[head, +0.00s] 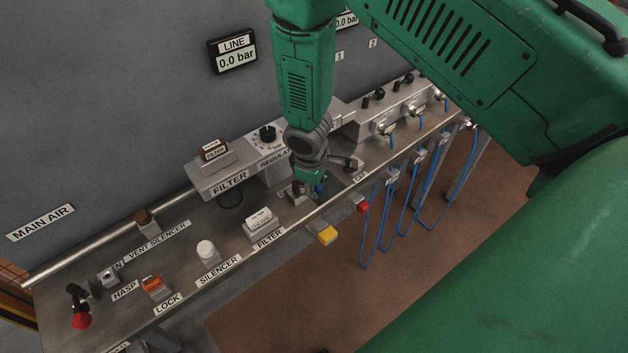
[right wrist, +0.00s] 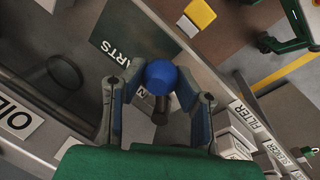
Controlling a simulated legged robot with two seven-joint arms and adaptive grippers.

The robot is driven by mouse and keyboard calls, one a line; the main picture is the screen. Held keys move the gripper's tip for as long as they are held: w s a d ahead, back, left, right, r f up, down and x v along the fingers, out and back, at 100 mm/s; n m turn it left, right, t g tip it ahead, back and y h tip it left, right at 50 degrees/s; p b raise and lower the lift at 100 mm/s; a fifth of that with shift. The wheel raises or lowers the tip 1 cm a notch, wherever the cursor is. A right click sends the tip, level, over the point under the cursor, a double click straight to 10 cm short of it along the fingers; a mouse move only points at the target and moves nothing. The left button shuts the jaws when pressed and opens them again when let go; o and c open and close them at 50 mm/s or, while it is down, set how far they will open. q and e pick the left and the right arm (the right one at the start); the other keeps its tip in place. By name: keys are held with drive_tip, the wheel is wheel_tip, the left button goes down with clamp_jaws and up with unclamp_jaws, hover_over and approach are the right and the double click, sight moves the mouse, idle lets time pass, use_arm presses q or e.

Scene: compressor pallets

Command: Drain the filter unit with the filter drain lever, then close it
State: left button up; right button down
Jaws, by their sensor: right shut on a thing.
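My right gripper (head: 313,187) reaches down from the top, just right of the filter unit (head: 229,176), a grey box labelled FILTER. In the right wrist view my right gripper (right wrist: 158,92) has its two fingers around a round blue knob (right wrist: 161,75) on a short dark stem, and is shut on it. This looks like the filter drain lever; only a bit of its blue knob (head: 320,187) shows in the head view, the rest hidden by the gripper. My left gripper is not in view.
A white-topped FILTER block (head: 261,219), a silencer (head: 206,250), an orange lock (head: 153,284) and a red-knobbed lever (head: 81,319) stand along the bench. The LINE display (head: 233,51) reads 0.0 bar.

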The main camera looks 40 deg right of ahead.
drive_tip(key=m, duration=0.1)
drive_tip(key=a+m, duration=0.1)
drive_tip(key=m, duration=0.1)
drive_tip(key=s+m, duration=0.1)
drive_tip(key=shift+s+a+m+g, duration=0.1)
drive_tip(key=shift+a+m+g, duration=0.2)
drive_tip(key=shift+g, duration=0.1)
drive_tip(key=shift+s+a+m+g, duration=0.2)
drive_tip(key=shift+a+m, duration=0.2)
drive_tip(key=shift+m, duration=0.45)
drive_tip(key=shift+s+a+m+g, duration=0.1)
drive_tip(key=shift+a+m+g, duration=0.2)
drive_tip(key=shift+m, duration=0.55)
drive_tip(key=shift+a, duration=0.15)
drive_tip(key=c, duration=1.3)
unclamp_jaws()
drive_tip(key=shift+o, duration=0.4)
drive_tip(key=shift+w, duration=0.1)
drive_tip(key=shift+w+a+r, duration=0.1)
drive_tip(key=shift+r, duration=0.2)
wheel_tip(320, 180, up, 11)
drive_tip(key=a, duration=0.2)
drive_tip(key=shift+a, duration=0.15)
